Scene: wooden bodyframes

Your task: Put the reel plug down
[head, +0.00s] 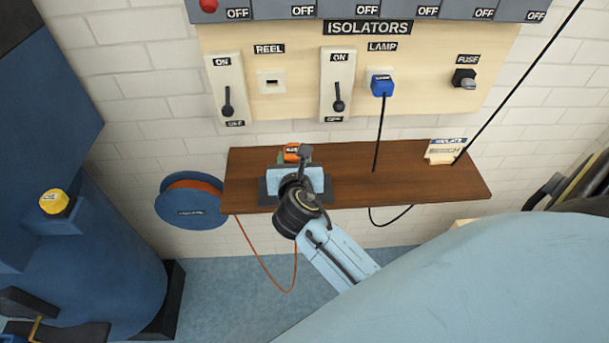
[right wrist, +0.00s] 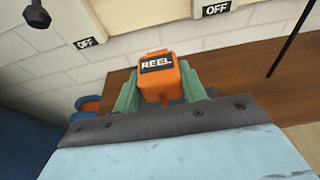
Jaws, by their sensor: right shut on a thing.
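The orange reel plug (head: 291,152), with a black REEL label, is between the green fingers of my right gripper (head: 299,157). In the right wrist view, the plug (right wrist: 170,82) shows clearly with a finger on each side. The gripper is shut on it, over the left part of the brown wooden shelf (head: 420,180). I cannot tell whether the plug touches the shelf. An orange cable hangs in a loop below the shelf near the blue reel (head: 191,203). The REEL socket (head: 271,82) on the board above is empty. My left gripper is not in view.
A blue lamp plug (head: 381,83) sits in the LAMP socket, its black cord falling past the shelf. A small cream labelled item (head: 446,149) stands at the shelf's right end. The shelf's middle is mostly clear. A blue machine with a yellow knob (head: 55,202) stands at left.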

